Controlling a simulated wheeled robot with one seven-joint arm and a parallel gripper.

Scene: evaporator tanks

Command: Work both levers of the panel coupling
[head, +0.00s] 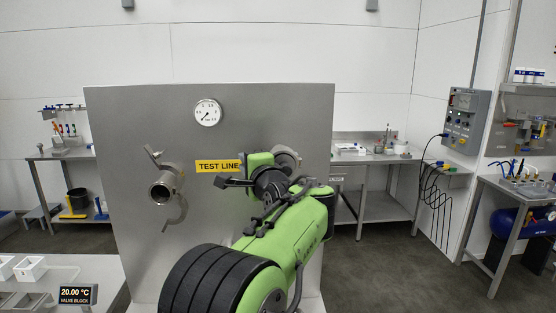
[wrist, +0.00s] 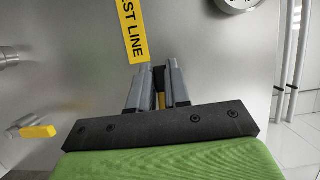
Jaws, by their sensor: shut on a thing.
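A grey panel (head: 130,115) stands in front of me. On its left side is a metal coupling (head: 162,190) with an open round mouth. One lever (head: 153,153) sticks out at its upper left and another lever (head: 176,213) curves down below it. My gripper (wrist: 158,72) is close to the panel beside the yellow TEST LINE label (wrist: 134,32). Its two grey fingers are shut on a narrow dark and yellow part (wrist: 161,100). Most of that part is hidden, so I cannot tell whether it is a lever. My green arm covers the panel's lower right.
A round gauge (head: 207,112) is above the label. A grey round fitting (head: 287,157) sits behind my wrist. In the wrist view a yellow-ended piece (wrist: 38,131) juts out at the left. A valve block readout (head: 77,295) is at the lower left; a bench (head: 375,158) is behind right.

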